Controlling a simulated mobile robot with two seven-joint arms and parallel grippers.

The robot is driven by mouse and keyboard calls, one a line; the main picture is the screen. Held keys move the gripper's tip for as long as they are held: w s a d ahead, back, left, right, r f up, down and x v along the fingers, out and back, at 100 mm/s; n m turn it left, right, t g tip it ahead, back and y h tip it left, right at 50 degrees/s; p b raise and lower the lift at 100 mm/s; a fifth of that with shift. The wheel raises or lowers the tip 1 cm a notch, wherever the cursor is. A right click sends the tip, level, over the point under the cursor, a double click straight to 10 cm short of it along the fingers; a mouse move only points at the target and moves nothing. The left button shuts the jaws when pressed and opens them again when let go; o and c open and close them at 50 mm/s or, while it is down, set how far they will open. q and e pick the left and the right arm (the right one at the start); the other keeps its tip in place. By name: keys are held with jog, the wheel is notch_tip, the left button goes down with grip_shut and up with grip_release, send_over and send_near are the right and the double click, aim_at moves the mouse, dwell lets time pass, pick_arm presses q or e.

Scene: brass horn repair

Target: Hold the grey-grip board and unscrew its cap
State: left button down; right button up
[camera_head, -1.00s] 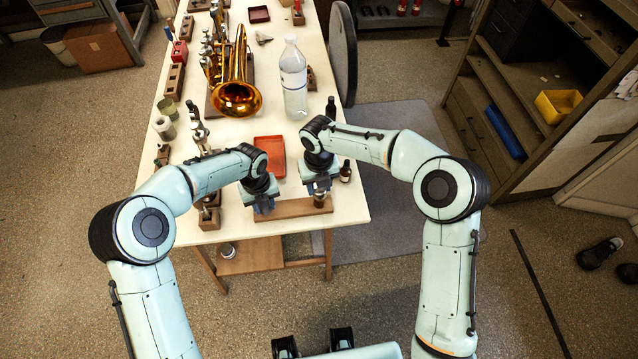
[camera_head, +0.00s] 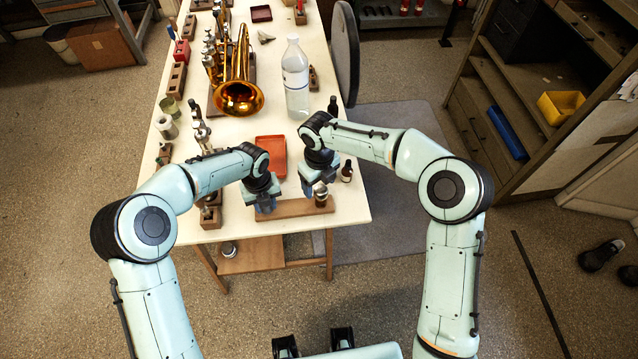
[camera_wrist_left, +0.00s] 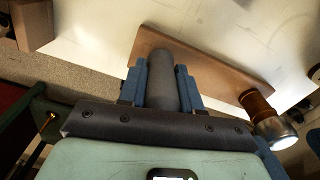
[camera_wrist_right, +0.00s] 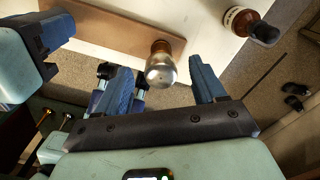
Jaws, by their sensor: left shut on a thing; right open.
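The wooden board (camera_head: 290,208) lies across the table's near edge. Its upright grey grip (camera_wrist_left: 163,70) stands toward the left end, and a small brown jar with a silver metal cap (camera_wrist_right: 160,74) stands toward the right end. The jar also shows in the head view (camera_head: 321,196). My left gripper (camera_head: 266,206) is shut on the grey grip, with one blue finger on each side. My right gripper (camera_head: 310,191) is open close to the jar. In the right wrist view the cap appears between its spread fingers, with visible gaps; contact is not seen.
A dark brown bottle (camera_head: 346,172) stands just right of the right gripper. A red tray (camera_head: 271,151) lies behind the grippers. A clear bottle (camera_head: 296,85) and a brass horn (camera_head: 238,85) stand farther back. Wooden blocks line the left table edge.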

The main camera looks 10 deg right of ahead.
aim_at(319, 187)
jog(key=shift+r, duration=3.4)
pick_arm(q)
jog(key=c, duration=0.7)
grip_release()
jog(key=shift+r, duration=0.1)
